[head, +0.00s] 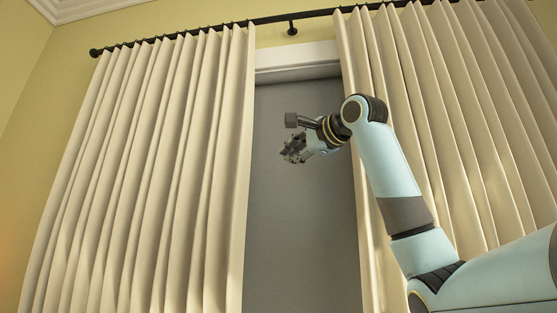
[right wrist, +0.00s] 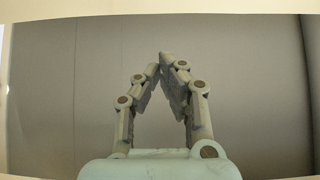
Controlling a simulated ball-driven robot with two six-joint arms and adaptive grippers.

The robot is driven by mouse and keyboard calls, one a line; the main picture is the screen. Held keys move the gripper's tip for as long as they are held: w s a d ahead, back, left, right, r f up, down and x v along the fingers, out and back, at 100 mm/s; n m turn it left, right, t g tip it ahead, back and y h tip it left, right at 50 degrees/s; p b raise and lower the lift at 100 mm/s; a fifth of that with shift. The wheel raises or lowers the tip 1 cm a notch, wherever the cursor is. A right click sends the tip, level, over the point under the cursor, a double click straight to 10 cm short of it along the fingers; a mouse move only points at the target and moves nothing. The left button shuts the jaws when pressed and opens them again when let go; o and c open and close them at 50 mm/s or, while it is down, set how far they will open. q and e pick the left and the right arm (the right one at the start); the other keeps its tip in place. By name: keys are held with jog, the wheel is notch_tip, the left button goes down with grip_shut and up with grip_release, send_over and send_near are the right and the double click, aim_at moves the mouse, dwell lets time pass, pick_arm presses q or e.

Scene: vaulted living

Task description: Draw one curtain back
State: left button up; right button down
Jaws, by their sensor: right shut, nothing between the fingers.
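Two cream curtains hang in pleats from a dark rod (head: 200,31). The left curtain (head: 150,170) covers the left side, and the right curtain (head: 455,130) covers the right side. A gap between them shows a grey panel (head: 300,230) under a white frame. My right gripper (head: 290,153) is in front of this gap, between the curtains' inner edges, and looks clear of both. In the right wrist view the right gripper (right wrist: 164,62) has its fingertips together, with nothing held between them. My arm hides part of the right curtain. My left gripper is out of view.
The rod has a dark end knob (head: 94,53) at the left and a bracket (head: 292,28) above the gap. Yellow wall (head: 75,45) shows beside the left curtain. The gap in front of the grey panel is free of other objects.

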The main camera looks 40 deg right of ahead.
jog(key=w+a+p, duration=0.2)
jog(key=w+p, duration=0.3)
jog(key=w, duration=0.6)
jog(key=shift+w, duration=0.4)
jog(key=shift+f, duration=0.1)
